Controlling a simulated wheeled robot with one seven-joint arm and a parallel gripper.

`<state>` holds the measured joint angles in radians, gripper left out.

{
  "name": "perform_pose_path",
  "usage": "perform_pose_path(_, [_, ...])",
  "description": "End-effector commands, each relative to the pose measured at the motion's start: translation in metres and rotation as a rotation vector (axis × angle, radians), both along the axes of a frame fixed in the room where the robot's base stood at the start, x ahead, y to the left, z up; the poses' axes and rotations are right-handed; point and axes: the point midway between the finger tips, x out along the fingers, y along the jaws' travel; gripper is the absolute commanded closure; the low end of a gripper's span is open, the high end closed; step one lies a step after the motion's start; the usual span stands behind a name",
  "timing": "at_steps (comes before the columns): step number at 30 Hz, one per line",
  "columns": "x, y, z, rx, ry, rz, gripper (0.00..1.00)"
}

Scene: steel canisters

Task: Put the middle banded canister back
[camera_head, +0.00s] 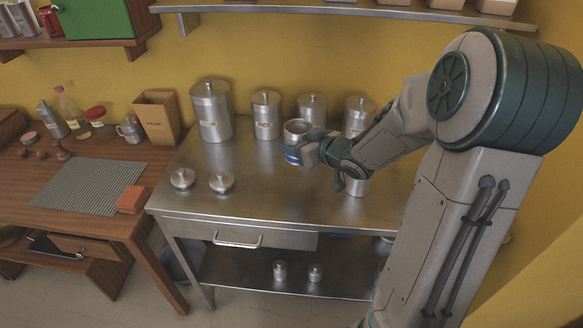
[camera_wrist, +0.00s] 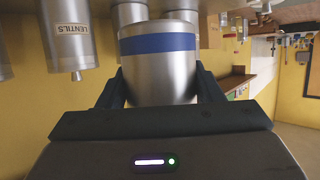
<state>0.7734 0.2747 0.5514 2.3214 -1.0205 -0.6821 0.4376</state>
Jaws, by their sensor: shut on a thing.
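A steel canister with a blue band (camera_head: 292,152) is in my gripper (camera_head: 308,152), above the steel table. Its top looks open in the head view. In the wrist view the held canister (camera_wrist: 158,75) sits between both fingers, with the blue band across its upper part of the picture. My gripper is shut on it. Behind it stand lidded canisters: a large one (camera_head: 211,112), a smaller labelled one (camera_head: 266,116), one partly hidden by the held canister (camera_head: 313,106), and one at the right (camera_head: 359,116). Any bands on these are not visible.
A steel container (camera_head: 357,187) stands below my forearm, partly hidden. Two round lids (camera_head: 183,179) (camera_head: 222,182) lie at the table's front left. A canister labelled LENTILS (camera_wrist: 70,35) shows beside the held one. A wall shelf (camera_head: 340,10) hangs above. The table's middle front is clear.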

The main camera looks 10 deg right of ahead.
Motion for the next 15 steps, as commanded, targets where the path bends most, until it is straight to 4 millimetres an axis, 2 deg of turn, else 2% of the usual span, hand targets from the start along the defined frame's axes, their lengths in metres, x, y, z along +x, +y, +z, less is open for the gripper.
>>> perform_pose_path(2, [0.000, 0.001, -0.007, 0.001, 0.002, 0.002, 0.67])
perform_pose_path(9, [0.000, 0.005, -0.052, 0.003, 0.003, 0.010, 0.67])
perform_pose_path(15, [0.000, 0.005, -0.070, 0.002, 0.001, 0.009, 0.67])
